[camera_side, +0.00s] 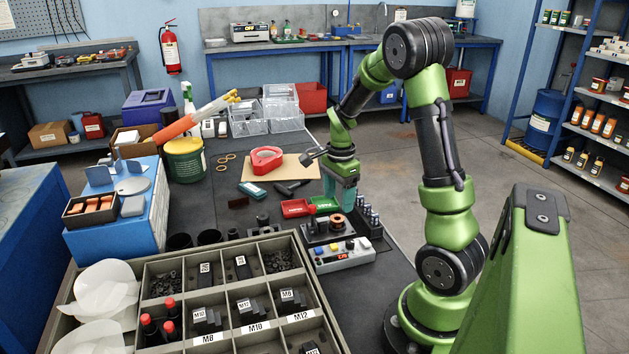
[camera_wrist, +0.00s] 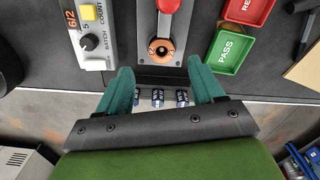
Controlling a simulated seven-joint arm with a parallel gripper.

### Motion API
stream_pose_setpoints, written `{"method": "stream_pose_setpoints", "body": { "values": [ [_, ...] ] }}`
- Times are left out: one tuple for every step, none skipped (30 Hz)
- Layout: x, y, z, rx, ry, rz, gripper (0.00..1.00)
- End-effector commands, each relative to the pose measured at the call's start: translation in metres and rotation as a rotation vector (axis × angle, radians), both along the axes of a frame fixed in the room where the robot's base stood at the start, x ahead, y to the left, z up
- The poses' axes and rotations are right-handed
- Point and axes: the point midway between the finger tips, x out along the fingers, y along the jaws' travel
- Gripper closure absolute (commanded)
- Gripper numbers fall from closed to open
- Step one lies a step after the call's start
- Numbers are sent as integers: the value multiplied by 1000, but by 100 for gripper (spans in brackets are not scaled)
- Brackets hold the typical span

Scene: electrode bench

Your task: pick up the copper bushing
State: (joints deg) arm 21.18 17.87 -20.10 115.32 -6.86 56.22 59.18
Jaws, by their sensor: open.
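The copper bushing (camera_wrist: 161,50) is a short copper-coloured ring with a dark centre, seated on a grey fixture plate (camera_wrist: 147,59) just below a red handle (camera_wrist: 167,22). In the side view the bushing (camera_side: 337,220) shows small, low on the bench under my gripper. My gripper (camera_wrist: 162,84) is open and empty, its two teal fingers spread wide. In the wrist view the bushing lies ahead of the fingertips, roughly centred between them. In the side view my gripper (camera_side: 341,198) points down above the fixture, apart from the bushing.
A control box (camera_side: 343,255) with knobs stands in front of the fixture. Several dark labelled cylinders (camera_side: 369,216) stand close on its right. A green PASS tray (camera_side: 323,205) and a red tray (camera_side: 295,208) lie behind. A compartmented parts bin (camera_side: 190,342) fills the front left.

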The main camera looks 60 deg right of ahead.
Motion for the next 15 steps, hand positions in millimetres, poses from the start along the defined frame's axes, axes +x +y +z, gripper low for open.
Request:
{"method": "stream_pose_setpoints", "body": {
  "values": [
    [-1,0,-6,1,2,-2,33],
    [-1,0,-8,2,1,-2,33],
    [-1,0,-10,0,1,-2,33],
    [-1,0,-12,0,0,-2,33],
    [-1,0,-13,0,0,-2,33],
    [-1,0,-16,1,2,-2,33],
    [0,0,-19,1,3,-3,33],
    [0,0,-23,2,2,-2,33],
    [1,1,-29,3,3,-2,33],
    [1,1,-35,2,4,-1,33],
    [1,1,-39,3,4,-2,33],
    [2,1,-46,2,3,-2,33],
    [2,1,-50,2,3,-2,33],
    [2,0,-53,1,3,-1,33],
    [2,1,-58,2,2,-1,33]
  ]
}}
